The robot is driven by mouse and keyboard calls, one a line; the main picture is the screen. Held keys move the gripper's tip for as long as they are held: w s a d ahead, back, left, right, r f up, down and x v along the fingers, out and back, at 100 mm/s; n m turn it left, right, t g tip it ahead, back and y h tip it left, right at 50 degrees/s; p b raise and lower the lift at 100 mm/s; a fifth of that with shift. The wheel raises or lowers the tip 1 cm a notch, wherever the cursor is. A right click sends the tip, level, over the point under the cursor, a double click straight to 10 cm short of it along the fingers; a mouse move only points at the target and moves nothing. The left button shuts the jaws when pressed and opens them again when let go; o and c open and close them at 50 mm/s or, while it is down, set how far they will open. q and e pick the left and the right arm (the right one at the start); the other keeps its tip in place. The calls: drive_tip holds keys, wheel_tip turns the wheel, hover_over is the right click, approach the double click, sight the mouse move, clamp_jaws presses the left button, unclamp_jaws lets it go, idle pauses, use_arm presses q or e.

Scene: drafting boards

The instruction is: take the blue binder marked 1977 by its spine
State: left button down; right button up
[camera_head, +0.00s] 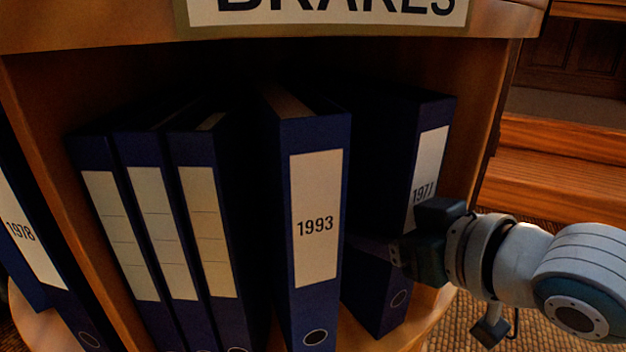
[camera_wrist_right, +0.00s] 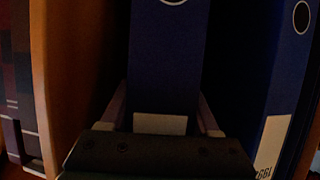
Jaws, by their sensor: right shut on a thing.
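The blue binder marked 1977 (camera_head: 385,290) stands at the right end of the shelf, its white label partly covered by my gripper; the last digit is hard to read. In the right wrist view its blue spine (camera_wrist_right: 165,55) fills the middle, ring hole at the top and a bit of label at the bottom. My right gripper (camera_head: 388,250) reaches in from the right at the lower label. In the wrist view its fingers (camera_wrist_right: 163,105) lie on both sides of the spine, shut on it. My left gripper is not in view.
A blue binder marked 1993 (camera_head: 316,215) stands left of it, with a dark gap between. Several blue binders with blank labels (camera_head: 205,225) lean further left. The shelf's wooden side wall (camera_head: 487,130) is close on the right. A binder marked 1978 (camera_head: 28,235) stands at far left.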

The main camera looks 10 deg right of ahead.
clamp_jaws()
drive_tip(key=shift+r, duration=0.1)
idle(0.3)
drive_tip(key=shift+r, duration=0.1)
